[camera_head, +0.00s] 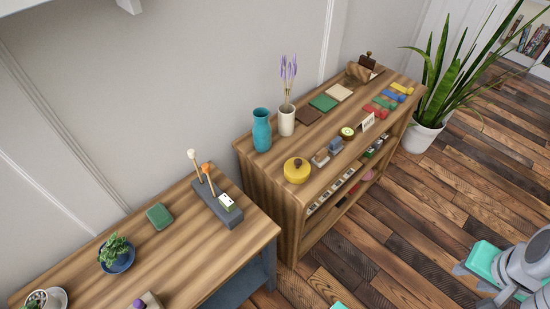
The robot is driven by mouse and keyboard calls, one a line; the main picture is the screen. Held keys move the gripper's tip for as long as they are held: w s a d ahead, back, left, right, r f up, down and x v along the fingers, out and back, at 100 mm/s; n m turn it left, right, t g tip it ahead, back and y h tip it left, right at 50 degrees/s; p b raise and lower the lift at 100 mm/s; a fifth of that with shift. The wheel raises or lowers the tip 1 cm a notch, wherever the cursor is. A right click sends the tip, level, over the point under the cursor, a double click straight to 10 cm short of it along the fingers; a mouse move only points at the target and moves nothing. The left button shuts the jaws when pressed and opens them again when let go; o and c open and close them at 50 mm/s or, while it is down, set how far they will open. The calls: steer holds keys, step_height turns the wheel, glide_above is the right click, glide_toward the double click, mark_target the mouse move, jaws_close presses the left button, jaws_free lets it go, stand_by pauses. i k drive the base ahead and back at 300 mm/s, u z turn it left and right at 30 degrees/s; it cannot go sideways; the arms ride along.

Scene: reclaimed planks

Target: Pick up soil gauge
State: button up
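A grey slotted block (224,208) stands on the low wooden table at the left. It holds a white-tipped stick (193,158), an orange-tipped stick (207,172) and a small piece with a white and green head (227,201). The piece with the boxy head at the block's front end looks most like the soil gauge, but I cannot read any marks on it. My gripper (477,285) is at the lower right, over the floor, far from the block and touching neither table nor shelf. Its fingers are partly cut off and I cannot tell how they stand.
The low table (180,265) also bears a green square (159,216), a potted plant (116,253) and a cup (44,299). A wooden shelf (262,185) with vases and small goods stands beside it. A tall plant (432,110) stands behind. Plank floor between is clear.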

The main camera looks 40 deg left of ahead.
mark_target(229, 205)
steer(key=i, duration=0.95)
steer(key=u, duration=4.85)
steer(key=i, duration=1)
